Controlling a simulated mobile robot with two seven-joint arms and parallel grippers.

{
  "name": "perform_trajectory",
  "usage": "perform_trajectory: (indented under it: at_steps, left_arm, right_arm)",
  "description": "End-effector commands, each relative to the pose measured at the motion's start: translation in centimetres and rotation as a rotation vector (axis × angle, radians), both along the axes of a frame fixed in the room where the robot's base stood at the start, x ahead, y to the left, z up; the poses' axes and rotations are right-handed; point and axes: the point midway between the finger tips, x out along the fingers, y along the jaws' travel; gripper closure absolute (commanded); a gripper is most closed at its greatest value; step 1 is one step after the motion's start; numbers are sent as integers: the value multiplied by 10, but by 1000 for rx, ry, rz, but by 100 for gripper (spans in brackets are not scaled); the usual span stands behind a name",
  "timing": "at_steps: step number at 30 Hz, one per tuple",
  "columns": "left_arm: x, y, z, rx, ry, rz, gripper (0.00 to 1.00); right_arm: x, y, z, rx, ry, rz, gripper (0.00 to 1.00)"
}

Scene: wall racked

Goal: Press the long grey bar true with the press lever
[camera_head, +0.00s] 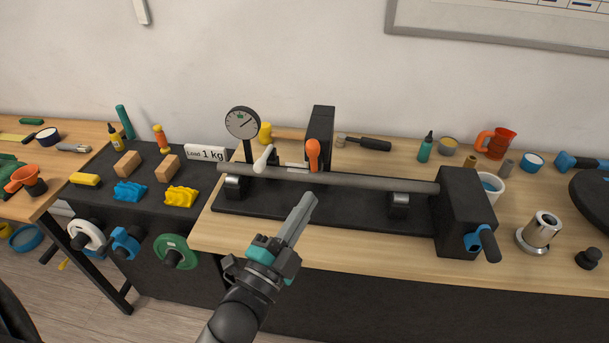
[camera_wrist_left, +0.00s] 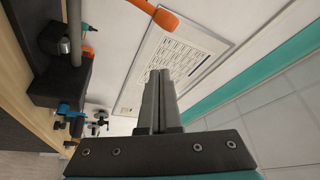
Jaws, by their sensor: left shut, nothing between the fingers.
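The long grey bar (camera_head: 365,182) lies level across two supports on the black press base (camera_head: 345,212); part of it shows upper left in the left wrist view (camera_wrist_left: 74,35). The press lever (camera_head: 313,152) has an orange grip and stands upright at the black press column (camera_head: 322,120), behind the bar's middle. An orange grip also shows at the top of the left wrist view (camera_wrist_left: 166,19). My left gripper (camera_head: 309,198) is shut and empty, its tips in the picture just below the bar and the lever. My right gripper is out of view.
A dial gauge (camera_head: 242,123) and a white-handled lever (camera_head: 263,158) stand near the bar's left end. A black block with a blue crank (camera_head: 482,242) stands at its right end. Cups, bottles and tools line the back of the bench (camera_head: 300,238). Bare wood lies in front.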

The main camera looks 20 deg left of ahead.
Motion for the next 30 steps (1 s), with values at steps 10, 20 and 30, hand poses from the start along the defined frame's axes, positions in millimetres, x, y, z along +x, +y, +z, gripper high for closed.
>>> perform_trajectory:
  at_steps: [10,20,30]
  left_arm:
    - [-11,20,-26,-760,24,-247,100]
    - [-20,41,-43,-1475,79,-500,100]
    - [-28,64,-55,-2139,164,-753,100]
  right_arm:
    - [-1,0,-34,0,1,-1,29]
    - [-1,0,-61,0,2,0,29]
    - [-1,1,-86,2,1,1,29]
